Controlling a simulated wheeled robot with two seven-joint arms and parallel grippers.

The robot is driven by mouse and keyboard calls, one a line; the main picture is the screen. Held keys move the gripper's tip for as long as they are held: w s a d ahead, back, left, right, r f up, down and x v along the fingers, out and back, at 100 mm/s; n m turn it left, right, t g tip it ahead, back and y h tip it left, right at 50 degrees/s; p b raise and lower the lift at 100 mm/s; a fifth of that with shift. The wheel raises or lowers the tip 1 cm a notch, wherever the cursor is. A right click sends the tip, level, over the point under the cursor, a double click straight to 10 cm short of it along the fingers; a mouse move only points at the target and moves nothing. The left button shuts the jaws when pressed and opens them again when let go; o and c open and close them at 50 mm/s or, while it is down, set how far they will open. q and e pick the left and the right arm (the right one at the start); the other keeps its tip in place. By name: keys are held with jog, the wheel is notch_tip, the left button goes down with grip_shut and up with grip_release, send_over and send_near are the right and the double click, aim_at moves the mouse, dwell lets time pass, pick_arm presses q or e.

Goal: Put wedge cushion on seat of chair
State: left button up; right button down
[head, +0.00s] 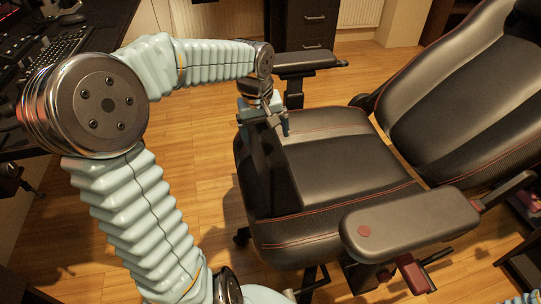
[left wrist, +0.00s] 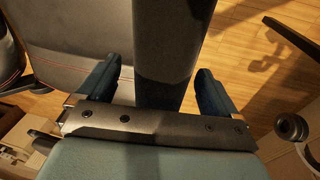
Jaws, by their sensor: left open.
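The black chair (head: 450,100) stands at the right, with its dark padded seat (head: 345,170) facing up. A dark wedge cushion (head: 270,175) is at the left edge of the seat, its narrow dark side toward the camera. I cannot tell how much of it rests on the seat. My left gripper (head: 264,115) is at the far end of the cushion. In the left wrist view, the cushion (left wrist: 168,40) runs between the two open fingers (left wrist: 160,72), with visible gaps beside it. My right gripper is out of view.
The chair's armrests, one far (head: 305,60) and one near (head: 410,222), flank the seat. A desk with a keyboard (head: 50,55) is at the left. A dark drawer cabinet (head: 305,22) stands behind. Wooden floor (head: 210,140) is clear between desk and chair.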

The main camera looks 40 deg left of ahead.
pick_arm(q)
grip_shut()
dwell(0.5)
